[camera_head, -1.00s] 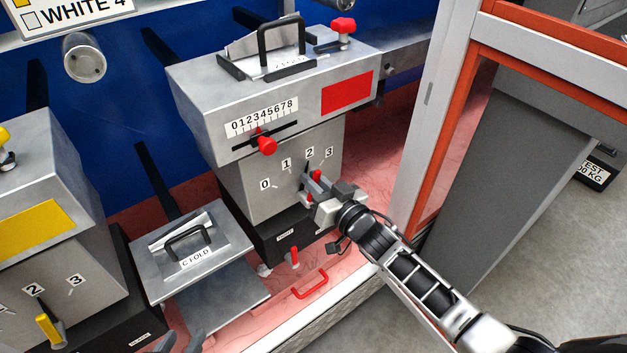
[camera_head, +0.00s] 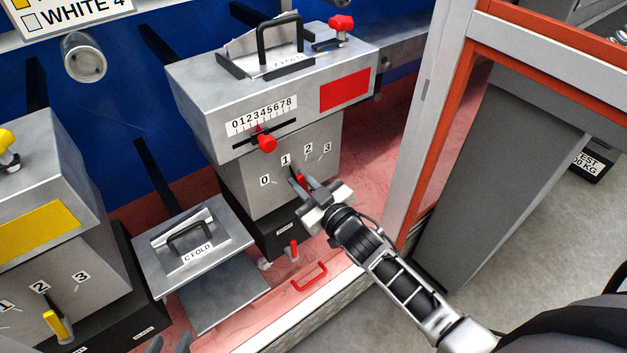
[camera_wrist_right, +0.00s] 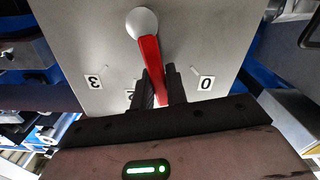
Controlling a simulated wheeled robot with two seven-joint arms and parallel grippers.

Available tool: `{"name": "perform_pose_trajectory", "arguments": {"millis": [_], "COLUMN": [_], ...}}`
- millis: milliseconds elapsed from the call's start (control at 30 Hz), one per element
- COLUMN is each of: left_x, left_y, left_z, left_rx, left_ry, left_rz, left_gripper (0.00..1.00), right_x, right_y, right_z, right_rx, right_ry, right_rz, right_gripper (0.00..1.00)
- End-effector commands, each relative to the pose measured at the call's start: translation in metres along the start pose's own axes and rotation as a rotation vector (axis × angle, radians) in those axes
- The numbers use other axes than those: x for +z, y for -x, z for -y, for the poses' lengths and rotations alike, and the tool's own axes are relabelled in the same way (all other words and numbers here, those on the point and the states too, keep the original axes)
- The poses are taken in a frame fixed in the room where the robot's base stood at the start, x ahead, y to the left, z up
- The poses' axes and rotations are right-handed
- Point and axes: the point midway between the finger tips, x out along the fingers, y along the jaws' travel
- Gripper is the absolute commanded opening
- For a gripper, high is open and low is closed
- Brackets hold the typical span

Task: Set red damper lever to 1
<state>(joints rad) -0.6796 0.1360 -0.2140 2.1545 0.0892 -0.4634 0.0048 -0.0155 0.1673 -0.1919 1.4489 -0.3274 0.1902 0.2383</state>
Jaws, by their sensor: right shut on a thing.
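The red damper lever (camera_head: 300,179) sits on the grey front of the red-marked machine, below a dial numbered 0 to 3. It points up near the 1 label (camera_head: 286,160). In the right wrist view the red lever (camera_wrist_right: 150,58) runs from a silver ball between the two dark fingers. There the 0 (camera_wrist_right: 206,83) and 3 (camera_wrist_right: 93,82) are clear, the 2 is partly covered, and the 1 is hidden. My right gripper (camera_head: 308,186) is shut on the lever. My left gripper (camera_head: 170,344) shows only its fingertips, apart and empty, at the bottom edge.
A red slider knob (camera_head: 266,144) is on the scale above the dial. A small red lever (camera_head: 294,249) and a red handle (camera_head: 310,277) are below. The C FOLD box (camera_head: 229,237) stands left. An orange-edged frame (camera_head: 447,150) rises close on the right.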

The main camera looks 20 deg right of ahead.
Motion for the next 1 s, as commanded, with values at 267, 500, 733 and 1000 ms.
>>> {"name": "perform_pose_trajectory", "arguments": {"millis": [267,500,733,1000], "left_x": [-0.004,0.0,0.002,0.001], "left_y": [0.001,0.003,0.003,0.004], "left_z": [-0.001,-0.001,-0.001,-0.001], "left_rx": [0.002,0.002,0.002,0.001], "left_ry": [0.0,0.003,0.004,0.003], "left_rz": [-0.008,0.001,0.005,0.007], "left_gripper": [0.36,0.36,0.36,0.36], "right_x": [0.0,0.0,0.0,0.0], "right_y": [-0.003,-0.002,-0.003,0.013], "right_z": [0.005,0.005,0.005,0.005], "right_rx": [-0.011,-0.009,-0.009,-0.01], "right_ry": [0.02,0.018,0.017,0.017], "right_rz": [-0.001,0.0,-0.001,0.001], "right_gripper": [0.0,0.26,0.36,0.36]}}
